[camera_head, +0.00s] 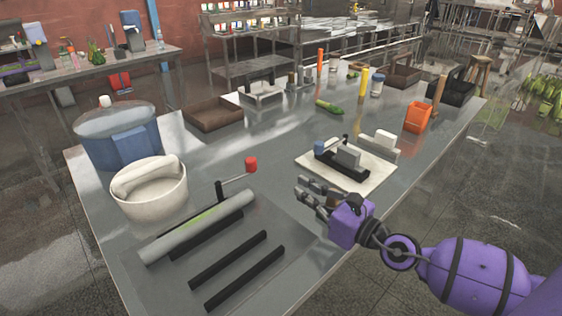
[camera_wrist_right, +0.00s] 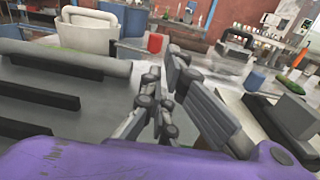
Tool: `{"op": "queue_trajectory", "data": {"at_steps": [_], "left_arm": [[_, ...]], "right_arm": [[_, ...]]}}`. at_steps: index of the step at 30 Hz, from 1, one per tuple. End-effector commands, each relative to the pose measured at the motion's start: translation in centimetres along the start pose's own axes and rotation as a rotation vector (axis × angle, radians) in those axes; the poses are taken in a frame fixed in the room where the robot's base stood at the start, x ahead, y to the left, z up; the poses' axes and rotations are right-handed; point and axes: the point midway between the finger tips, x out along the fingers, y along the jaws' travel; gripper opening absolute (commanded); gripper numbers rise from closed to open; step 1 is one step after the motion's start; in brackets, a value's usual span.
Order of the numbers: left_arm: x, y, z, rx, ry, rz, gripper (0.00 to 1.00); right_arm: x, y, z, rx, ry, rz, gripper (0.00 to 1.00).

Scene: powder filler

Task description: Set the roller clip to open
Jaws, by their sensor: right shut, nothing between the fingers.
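A long grey roller (camera_head: 199,227) with a green stripe lies with a black bar along it on a dark plate at the near left of the table. A black post with an arm and a red knob (camera_head: 250,164) stands at its far end; the knob also shows in the wrist view (camera_wrist_right: 155,42). I cannot tell for sure which part is the roller clip or how it is set. My right gripper (camera_head: 303,193) is shut and empty, above the table to the right of the red knob and apart from it. It also shows in the wrist view (camera_wrist_right: 164,76). My left gripper is not in view.
A white board (camera_head: 378,184) with a black-and-grey device (camera_head: 345,158) lies just beyond my right gripper. A white tub (camera_head: 150,202) and a blue pot (camera_head: 128,150) stand at the left. Two black bars (camera_head: 228,260) lie in front. The table's middle is mostly clear.

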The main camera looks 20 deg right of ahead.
Motion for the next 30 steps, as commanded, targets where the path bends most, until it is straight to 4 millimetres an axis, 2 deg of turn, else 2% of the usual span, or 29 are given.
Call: {"op": "queue_trajectory", "data": {"at_steps": [5,11,17,21,24,30], "left_arm": [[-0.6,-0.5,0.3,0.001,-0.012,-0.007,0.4],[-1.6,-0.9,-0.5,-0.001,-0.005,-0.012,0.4],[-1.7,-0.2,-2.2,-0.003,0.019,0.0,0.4],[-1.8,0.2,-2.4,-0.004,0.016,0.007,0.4],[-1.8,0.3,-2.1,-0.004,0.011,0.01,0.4],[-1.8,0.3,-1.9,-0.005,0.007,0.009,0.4]], "right_arm": [[1.5,-0.1,0.5,-0.011,-0.007,-0.003,0.0],[5.4,-0.1,1.0,-0.013,-0.013,-0.003,0.0],[9.7,-0.2,0.6,-0.01,-0.008,-0.004,0.0],[11.9,-0.1,0.3,-0.009,-0.005,-0.003,0.0],[13.0,-0.2,0.2,-0.008,-0.003,-0.004,0.0],[13.9,-0.2,0.0,-0.008,-0.001,-0.004,0.0]]}}
